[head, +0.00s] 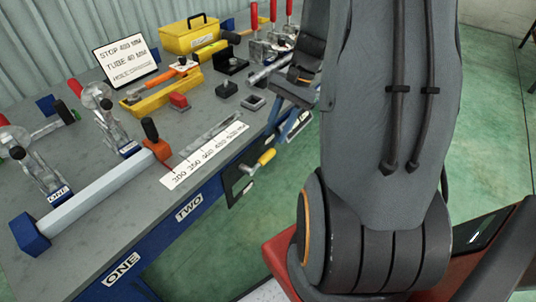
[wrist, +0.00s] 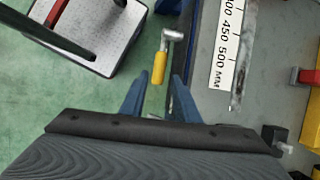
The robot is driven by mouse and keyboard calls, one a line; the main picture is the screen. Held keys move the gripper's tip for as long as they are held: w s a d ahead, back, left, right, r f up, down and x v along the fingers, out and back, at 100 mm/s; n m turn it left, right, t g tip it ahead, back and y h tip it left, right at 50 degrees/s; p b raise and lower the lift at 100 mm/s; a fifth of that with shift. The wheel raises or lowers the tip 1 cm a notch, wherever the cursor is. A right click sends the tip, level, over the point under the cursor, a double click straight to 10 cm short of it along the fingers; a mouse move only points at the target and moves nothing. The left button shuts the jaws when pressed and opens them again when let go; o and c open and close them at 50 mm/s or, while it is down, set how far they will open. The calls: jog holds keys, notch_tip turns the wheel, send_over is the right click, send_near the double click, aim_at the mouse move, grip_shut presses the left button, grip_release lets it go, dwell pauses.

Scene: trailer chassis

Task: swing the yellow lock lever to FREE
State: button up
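The yellow lock lever (head: 265,158) is on a dark plate (head: 233,188) at the bench's front side, with a metal shank leading to its yellow handle. In the head view the handle points right and slightly up, away from the bench. In the head view my gripper (head: 295,125) is right of and above the lever, partly hidden by my arm. No FREE marking is readable.

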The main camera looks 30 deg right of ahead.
aim_at(268, 154)
jog(key=shift+x, duration=3.9)
jog(key=shift+d, duration=0.15)
grip_shut()
jog(key=shift+f, duration=0.1)
